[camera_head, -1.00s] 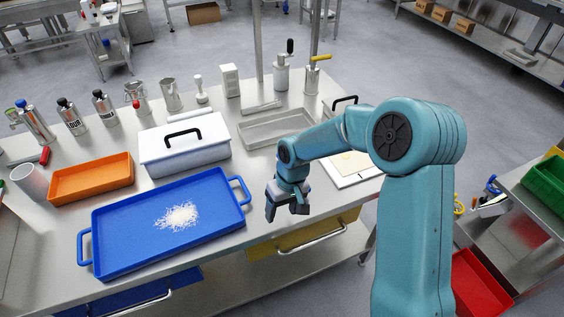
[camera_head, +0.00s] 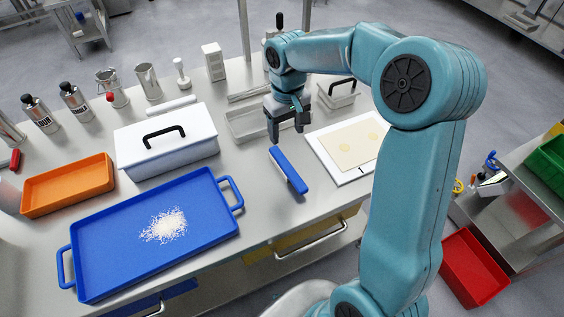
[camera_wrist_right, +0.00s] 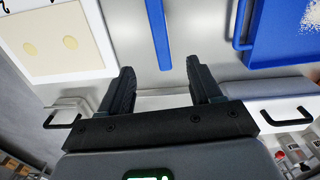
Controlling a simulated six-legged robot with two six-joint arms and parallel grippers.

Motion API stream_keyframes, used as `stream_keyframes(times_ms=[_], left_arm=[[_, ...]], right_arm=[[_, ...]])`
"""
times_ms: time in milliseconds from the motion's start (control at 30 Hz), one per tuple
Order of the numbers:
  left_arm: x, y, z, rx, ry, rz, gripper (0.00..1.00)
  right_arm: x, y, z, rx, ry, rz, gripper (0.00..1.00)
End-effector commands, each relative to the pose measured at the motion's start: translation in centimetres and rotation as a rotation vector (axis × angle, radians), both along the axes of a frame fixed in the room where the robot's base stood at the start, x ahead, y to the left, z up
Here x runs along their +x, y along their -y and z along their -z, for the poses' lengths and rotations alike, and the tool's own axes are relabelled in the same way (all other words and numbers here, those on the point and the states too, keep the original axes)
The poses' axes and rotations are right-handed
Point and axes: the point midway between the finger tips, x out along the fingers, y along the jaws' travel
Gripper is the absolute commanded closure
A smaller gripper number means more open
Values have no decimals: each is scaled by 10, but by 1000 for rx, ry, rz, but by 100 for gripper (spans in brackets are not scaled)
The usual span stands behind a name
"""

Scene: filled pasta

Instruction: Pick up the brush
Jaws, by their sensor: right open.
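The brush (camera_head: 288,170) shows as a long blue bar lying on the steel table, between the blue tray and the white board. In the right wrist view the brush (camera_wrist_right: 158,30) runs in from the top edge, its near end ahead of the fingers and roughly centred between them. My right gripper (camera_head: 287,132) is open and empty, above the table just beyond the brush's far end; its fingers also show in the right wrist view (camera_wrist_right: 160,92). They do not touch the brush. My left gripper is not in view.
The blue tray (camera_head: 98,287) with white powder lies left of the brush. The white board (camera_head: 325,163) with a dough sheet lies right. A white lidded box (camera_head: 160,155), an orange tray (camera_head: 68,186) and a metal tray (camera_head: 240,127) stand around. Bare table surrounds the brush.

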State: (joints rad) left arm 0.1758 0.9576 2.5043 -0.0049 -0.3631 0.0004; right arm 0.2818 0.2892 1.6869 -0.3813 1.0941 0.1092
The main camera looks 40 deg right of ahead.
Motion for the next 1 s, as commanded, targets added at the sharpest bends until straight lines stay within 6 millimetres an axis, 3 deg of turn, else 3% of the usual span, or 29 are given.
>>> stream_keyframes(times_ms=[200, 400, 633, 833, 1000], left_arm=[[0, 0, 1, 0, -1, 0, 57], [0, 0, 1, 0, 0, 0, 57], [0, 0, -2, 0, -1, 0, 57], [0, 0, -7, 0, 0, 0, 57], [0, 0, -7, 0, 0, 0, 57]], right_arm=[[-6, -2, 53, 3, -9, 1, 36], [-5, -2, 91, 2, -5, 0, 36], [-3, -1, 109, 2, -4, -4, 36], [0, 0, 142, 3, -5, -4, 36], [1, 1, 154, 1, -2, -3, 36]])
